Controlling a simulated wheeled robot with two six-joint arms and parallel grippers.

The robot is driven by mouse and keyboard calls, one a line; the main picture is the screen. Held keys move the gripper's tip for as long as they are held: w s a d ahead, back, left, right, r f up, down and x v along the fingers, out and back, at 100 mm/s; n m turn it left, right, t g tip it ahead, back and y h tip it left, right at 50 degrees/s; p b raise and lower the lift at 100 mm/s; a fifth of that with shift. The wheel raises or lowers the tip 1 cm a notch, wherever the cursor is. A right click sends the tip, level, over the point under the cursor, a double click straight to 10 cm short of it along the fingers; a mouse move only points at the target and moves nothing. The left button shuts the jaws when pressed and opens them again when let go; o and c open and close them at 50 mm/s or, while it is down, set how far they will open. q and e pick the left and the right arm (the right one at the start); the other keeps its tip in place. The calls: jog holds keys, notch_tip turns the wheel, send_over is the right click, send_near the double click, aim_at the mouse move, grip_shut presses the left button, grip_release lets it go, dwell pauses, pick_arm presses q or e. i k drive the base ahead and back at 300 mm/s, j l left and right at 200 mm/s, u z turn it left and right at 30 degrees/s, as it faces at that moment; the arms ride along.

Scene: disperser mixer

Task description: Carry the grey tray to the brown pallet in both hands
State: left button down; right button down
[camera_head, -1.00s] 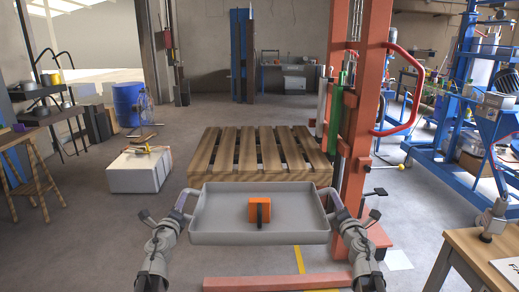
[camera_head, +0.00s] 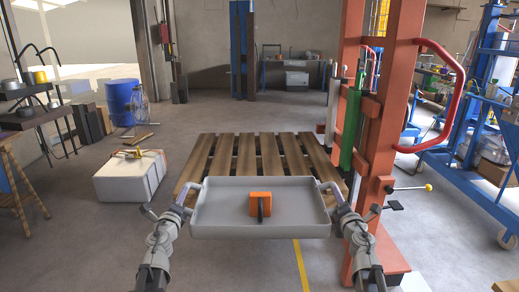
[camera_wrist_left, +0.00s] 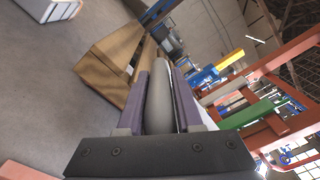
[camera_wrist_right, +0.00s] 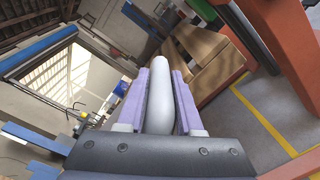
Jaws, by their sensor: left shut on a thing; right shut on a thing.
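The grey tray (camera_head: 225,218) is held about level in front of me, with an orange block with a dark part (camera_head: 261,205) in its middle. My left gripper (camera_head: 186,200) is shut on the tray's left handle, which shows between its fingers in the left wrist view (camera_wrist_left: 158,100). My right gripper (camera_head: 337,203) is shut on the right handle, which shows between its fingers in the right wrist view (camera_wrist_right: 166,95). The brown slatted pallet (camera_head: 245,150) lies just beyond the tray. The tray hides the pallet's near edge.
An orange-red lift column (camera_head: 385,120) with a green cylinder (camera_head: 351,125) stands close on the right, near my right arm. A white box (camera_head: 130,178) is on the floor to the left. A blue barrel (camera_head: 122,102) stands farther back. Clear floor lies left of the pallet.

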aim_at(254, 167)
jog(key=i+l+u, duration=0.1)
jog(key=i, duration=1.3)
